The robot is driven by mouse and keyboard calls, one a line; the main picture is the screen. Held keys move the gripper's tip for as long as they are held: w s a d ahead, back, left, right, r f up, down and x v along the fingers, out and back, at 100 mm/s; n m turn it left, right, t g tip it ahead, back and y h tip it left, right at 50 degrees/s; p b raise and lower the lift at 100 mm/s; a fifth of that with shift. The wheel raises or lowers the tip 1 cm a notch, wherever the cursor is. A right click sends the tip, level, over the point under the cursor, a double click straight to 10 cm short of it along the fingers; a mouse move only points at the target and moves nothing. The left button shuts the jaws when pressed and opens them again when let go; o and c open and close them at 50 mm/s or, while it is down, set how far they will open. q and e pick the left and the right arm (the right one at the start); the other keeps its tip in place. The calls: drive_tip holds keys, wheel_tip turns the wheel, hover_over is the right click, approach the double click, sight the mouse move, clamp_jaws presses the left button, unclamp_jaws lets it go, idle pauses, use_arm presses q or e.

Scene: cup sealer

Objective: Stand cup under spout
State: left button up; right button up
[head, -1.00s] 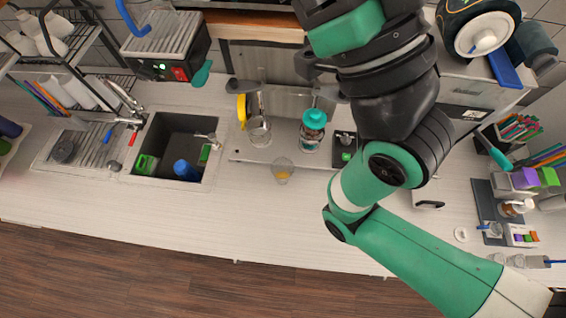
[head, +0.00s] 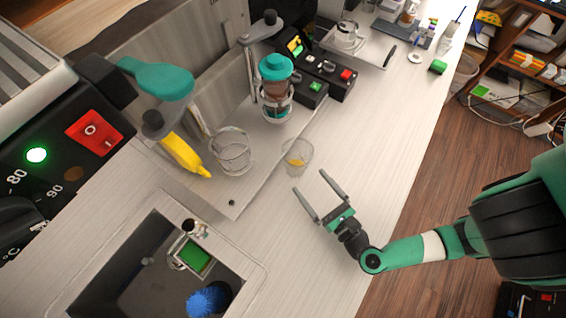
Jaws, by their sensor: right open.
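A second clear cup (head: 231,152) stands on the plate beside a curved yellow piece (head: 184,155). A jar with a teal lid (head: 277,88) is in a holder further along. I cannot tell which part is the spout. My left gripper is not in view.
A sink (head: 150,265) with a blue brush (head: 206,300) and a green sponge (head: 195,257) lies at lower left. A black box with a red switch (head: 94,132) is at left. Small black control boxes (head: 328,75) stand beyond the jar. The counter in front of the cup is clear.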

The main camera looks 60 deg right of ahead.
sight(290, 151)
drive_tip(key=shift+w+d+f, duration=0.25)
drive_tip(key=shift+d+f, duration=0.15)
drive_tip(key=shift+d, duration=0.35)
drive_tip(key=shift+d+r+m, duration=0.1)
drive_tip(key=shift+m, duration=0.2)
drive_tip(key=shift+s+g+h, duration=0.2)
drive_tip(key=shift+g+h, duration=0.1)
drive_tip(key=shift+d, duration=0.15)
drive_tip(key=shift+a+x, duration=0.15)
drive_tip(key=shift+x, duration=1.4)
drive_tip(key=shift+a+x, duration=0.1)
drive_tip(key=shift+x, duration=1.45)
drive_tip(key=x, duration=0.4)
drive_tip(key=shift+w+r+p, duration=0.4)
drive_tip(key=shift+w, duration=0.05)
drive_tip(key=shift+w+d+f, duration=0.1)
drive_tip(key=shift+w+d, duration=0.1)
drive_tip(key=shift+w, duration=0.1)
drive_tip(key=c, duration=1.2)
use_arm(q)
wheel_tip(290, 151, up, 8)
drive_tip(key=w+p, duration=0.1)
drive_tip(key=p, duration=0.6)
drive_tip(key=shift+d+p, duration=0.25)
drive_tip(key=shift+p, duration=0.05)
use_arm(e)
wheel_tip(290, 151, up, 10)
